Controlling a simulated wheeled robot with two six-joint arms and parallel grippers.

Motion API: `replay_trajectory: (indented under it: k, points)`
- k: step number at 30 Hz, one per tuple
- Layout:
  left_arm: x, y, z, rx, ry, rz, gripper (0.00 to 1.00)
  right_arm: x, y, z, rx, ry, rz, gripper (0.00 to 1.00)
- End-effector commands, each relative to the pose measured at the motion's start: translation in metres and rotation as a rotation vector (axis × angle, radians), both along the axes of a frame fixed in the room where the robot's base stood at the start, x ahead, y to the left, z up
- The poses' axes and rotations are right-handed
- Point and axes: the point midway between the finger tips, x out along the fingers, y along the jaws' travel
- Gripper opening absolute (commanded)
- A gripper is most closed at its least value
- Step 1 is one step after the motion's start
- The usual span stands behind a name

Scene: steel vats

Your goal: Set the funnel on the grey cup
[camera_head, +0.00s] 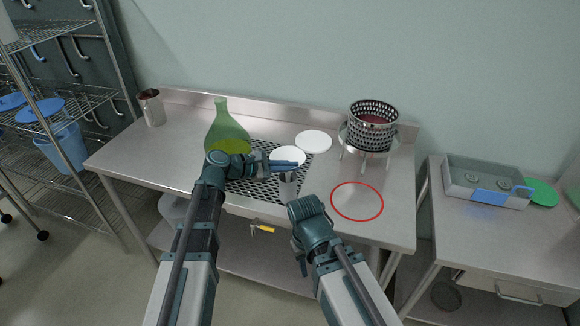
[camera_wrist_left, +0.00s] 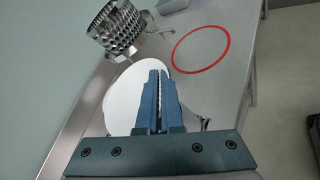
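The white funnel (camera_head: 289,154) is over the grey cup (camera_head: 288,188) near the front middle of the steel table. I cannot tell whether they touch. My left gripper (camera_head: 297,164) lies across the funnel in the head view, its blue fingers close together. In the left wrist view my left gripper (camera_wrist_left: 158,76) shows only a thin gap and appears shut on the funnel's thin wall. The fingers hide part of the funnel. My right gripper (camera_head: 306,208) is low in front of the table; its fingers cannot be made out.
A green flask (camera_head: 221,127) stands left of the perforated mat (camera_head: 262,188). A white plate (camera_head: 314,141) lies behind the funnel. A perforated basket (camera_head: 373,126) sits on a stand at the right. A red ring (camera_head: 357,201) marks bare tabletop. A metal can (camera_head: 152,108) stands far left.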

Motion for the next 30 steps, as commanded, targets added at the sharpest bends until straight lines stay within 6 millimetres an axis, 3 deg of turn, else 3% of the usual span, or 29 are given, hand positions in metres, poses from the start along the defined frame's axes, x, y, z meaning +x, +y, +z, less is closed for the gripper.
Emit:
replay_trajectory:
  k: [11,30]
  points:
    - [0.000,0.000,-0.002,0.000,0.000,0.000,0.00,0.000,0.000,-0.002,0.000,0.000,0.000,0.37]
    - [0.000,0.000,-0.026,0.000,0.000,0.000,0.00,0.000,0.000,-0.026,0.000,0.000,0.000,0.37]
